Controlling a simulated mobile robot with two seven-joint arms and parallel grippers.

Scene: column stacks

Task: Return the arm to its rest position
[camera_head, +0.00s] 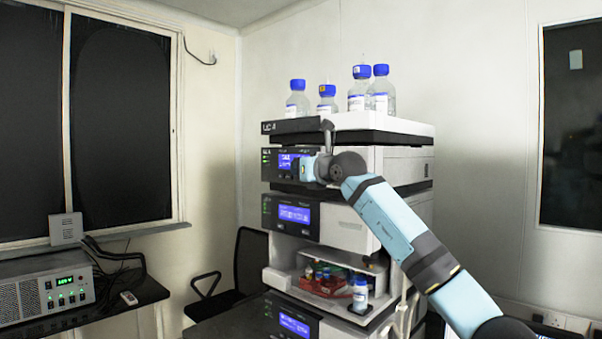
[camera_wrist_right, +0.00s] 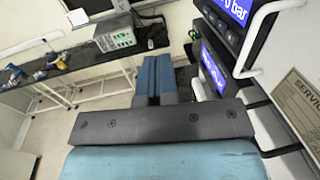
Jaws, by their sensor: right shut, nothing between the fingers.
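My right arm (camera_head: 385,220), pale blue with dark grey joints, reaches in from the lower right of the head view. It is raised in front of the column stack (camera_head: 335,228), at the height of its upper modules. My right gripper (camera_head: 304,169) is at the end of this arm, in front of the upper display, and is small there. In the right wrist view its two blue fingers (camera_wrist_right: 153,79) are together with nothing between them. Whether the arm touches the stack cannot be told. My left gripper is not in view.
Several blue-capped bottles (camera_head: 357,90) stand on top of the stack. An open bay holds a red tray (camera_head: 322,287) with small vials. A bench instrument (camera_head: 45,290) stands at the left, with a dark chair (camera_head: 235,275) between. Open air lies left of the stack.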

